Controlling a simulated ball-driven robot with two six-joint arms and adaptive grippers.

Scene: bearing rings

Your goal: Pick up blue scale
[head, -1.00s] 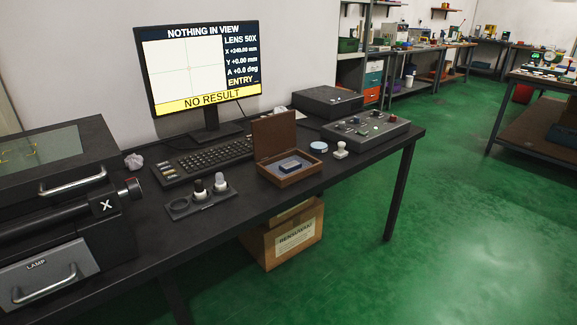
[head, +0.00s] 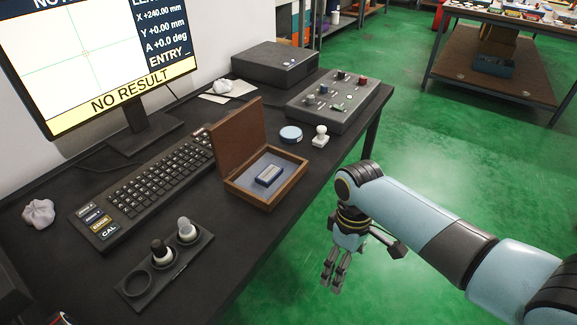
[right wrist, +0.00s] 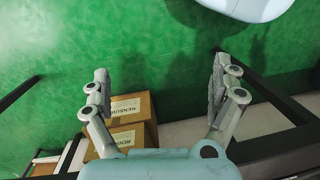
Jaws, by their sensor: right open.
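The blue scale (head: 269,175) is a small blue block with a pale top face. It lies in the open wooden box (head: 291,186) on the dark bench, and the box lid stands up at the back left. My right gripper (head: 332,287) hangs in front of the bench edge, to the right of and lower than the box in the head view. In the right wrist view my right gripper (right wrist: 160,88) has its two fingers wide apart with nothing between them. The blue scale is not in the right wrist view. My left gripper is not in view.
A holder (head: 163,279) with two round-topped pieces and a keyboard (head: 155,184) lie left of the box. Cardboard boxes (right wrist: 130,125) stand under the bench.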

